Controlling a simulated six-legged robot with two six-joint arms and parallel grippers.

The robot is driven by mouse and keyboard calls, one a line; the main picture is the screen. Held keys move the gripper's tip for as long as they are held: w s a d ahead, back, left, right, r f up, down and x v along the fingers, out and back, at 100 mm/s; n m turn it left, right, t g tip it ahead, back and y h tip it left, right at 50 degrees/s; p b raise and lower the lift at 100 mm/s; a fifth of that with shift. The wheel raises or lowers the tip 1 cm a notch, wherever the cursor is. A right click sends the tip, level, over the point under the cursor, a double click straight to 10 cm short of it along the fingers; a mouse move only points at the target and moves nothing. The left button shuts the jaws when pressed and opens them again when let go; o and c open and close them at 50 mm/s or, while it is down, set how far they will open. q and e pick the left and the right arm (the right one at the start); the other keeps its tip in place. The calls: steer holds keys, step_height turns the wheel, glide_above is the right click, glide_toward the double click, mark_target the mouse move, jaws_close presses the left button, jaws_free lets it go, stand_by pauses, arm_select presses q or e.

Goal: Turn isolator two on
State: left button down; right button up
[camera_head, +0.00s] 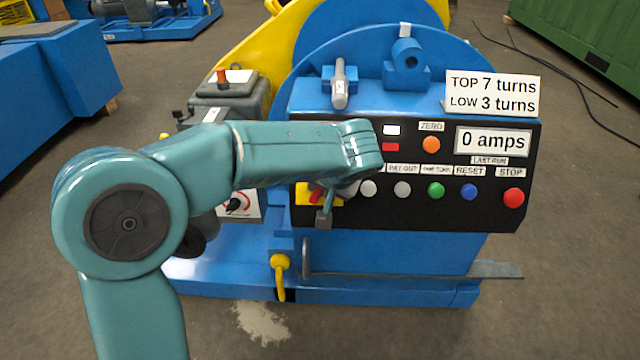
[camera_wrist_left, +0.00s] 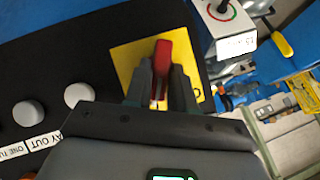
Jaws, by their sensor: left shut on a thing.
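A red isolator handle (camera_wrist_left: 162,62) stands on a yellow plate (camera_wrist_left: 126,58) at the left end of the black control panel (camera_head: 490,213). No label reading "two" is legible on it. My left gripper (camera_wrist_left: 161,88) is shut on the red handle, one finger on each side. In the head view my left arm comes in from the left, and my left gripper (camera_head: 325,208) covers much of the yellow plate (camera_head: 302,194). Part of the handle shows there too. My right gripper is not in view.
The panel has white buttons (camera_head: 402,188), a green button (camera_head: 436,190), a blue button (camera_head: 468,191) and a red stop button (camera_head: 513,197). Its display reads "0 amps" (camera_head: 492,141). A grey box with a dial (camera_head: 237,206) stands left of it. Open floor lies in front.

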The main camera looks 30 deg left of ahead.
arm_select(q)
steer(key=shift+d+f+m+y, duration=0.1)
steer(key=shift+m+y, duration=0.4)
steer(key=shift+m, duration=0.1)
steer(key=shift+d+f+m+y, duration=0.1)
steer(key=shift+m+y, duration=0.4)
steer(key=shift+m, duration=0.1)
steer(key=c, duration=1)
jaws_free()
steer(key=shift+c, duration=0.2)
steer(key=p+v, duration=0.4)
steer(key=v, duration=1.2)
steer(key=shift+d+p, duration=0.25)
steer(key=shift+p, duration=0.05)
